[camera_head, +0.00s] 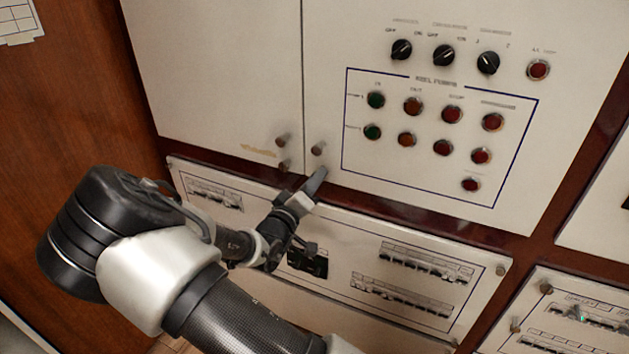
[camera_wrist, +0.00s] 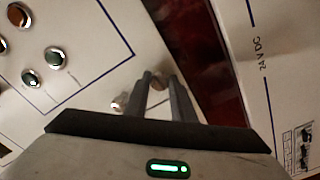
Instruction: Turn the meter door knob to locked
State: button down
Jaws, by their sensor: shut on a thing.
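The meter door knob (camera_wrist: 160,81) is a small brownish-grey knob near the lower edge of the white upper panel, beside the dark red frame. In the wrist view it sits between my fingertips, partly covered by them. My gripper (camera_wrist: 162,82) is shut on it. In the head view my gripper (camera_head: 319,177) reaches the lower corner of the upper right door, and its fingers hide the held knob there. The turn angle of the knob cannot be read.
Another knob (camera_head: 317,149) stands just above my fingertips, with two more (camera_head: 282,140) (camera_head: 285,165) on the left door (camera_head: 215,70). Coloured buttons (camera_head: 452,115) and black rotary switches (camera_head: 443,55) are up to the right. A breaker panel (camera_head: 345,240) lies below.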

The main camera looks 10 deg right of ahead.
jog(key=shift+m, duration=0.3)
jog(key=shift+m+b, duration=6.7)
jog(key=shift+m, duration=1.9)
jog(key=c, duration=1.5)
grip_release()
jog(key=shift+a, duration=0.1)
jog(key=p+v, duration=0.3)
jog(key=v, duration=1.4)
jog(key=shift+s+a, duration=0.1)
